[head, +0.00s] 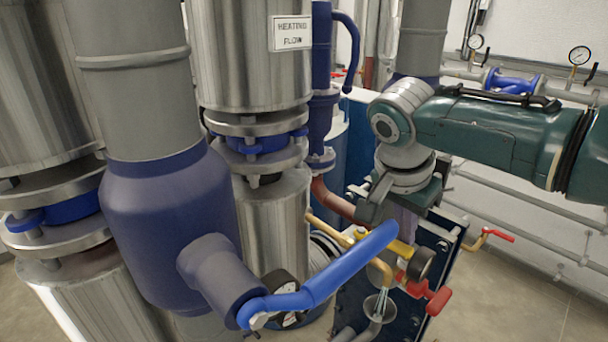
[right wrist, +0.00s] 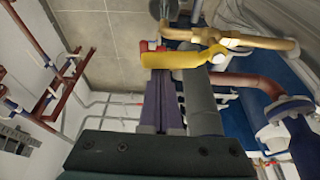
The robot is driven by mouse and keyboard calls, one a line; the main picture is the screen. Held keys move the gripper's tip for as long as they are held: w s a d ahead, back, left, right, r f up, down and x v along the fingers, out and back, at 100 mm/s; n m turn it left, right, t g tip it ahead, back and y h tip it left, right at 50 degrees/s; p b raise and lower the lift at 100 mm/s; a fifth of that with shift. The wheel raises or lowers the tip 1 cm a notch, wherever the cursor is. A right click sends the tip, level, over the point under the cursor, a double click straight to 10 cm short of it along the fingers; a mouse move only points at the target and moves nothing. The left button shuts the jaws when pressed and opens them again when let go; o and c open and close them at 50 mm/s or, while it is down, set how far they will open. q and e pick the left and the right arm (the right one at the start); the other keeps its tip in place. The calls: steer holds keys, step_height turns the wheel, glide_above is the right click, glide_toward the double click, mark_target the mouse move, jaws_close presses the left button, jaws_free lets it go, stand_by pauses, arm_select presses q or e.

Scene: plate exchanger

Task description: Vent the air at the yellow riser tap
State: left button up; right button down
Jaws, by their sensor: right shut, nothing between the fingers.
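The yellow tap handle (head: 400,250) sits on a thin brass pipe (head: 325,229), partly hidden behind a large blue lever. In the right wrist view, the yellow handle (right wrist: 185,59) lies roughly alongside the brass pipe (right wrist: 250,40). A bent brass spout (head: 382,272) points down over a small funnel (head: 377,306). My right gripper (head: 402,228) points down just above the yellow handle, shut and empty. In the right wrist view, its fingertips (right wrist: 163,75) are at the handle's edge; I cannot tell whether they touch. My left gripper is out of view.
The blue lever (head: 330,277) of a big blue valve (head: 170,225) crosses in front of the tap. Steel-clad pipes (head: 250,60) fill the left. Floor at lower right is clear.

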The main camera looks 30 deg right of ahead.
steer(key=shift+s+a, duration=0.1)
steer(key=shift+a, duration=0.25)
stand_by(0.3)
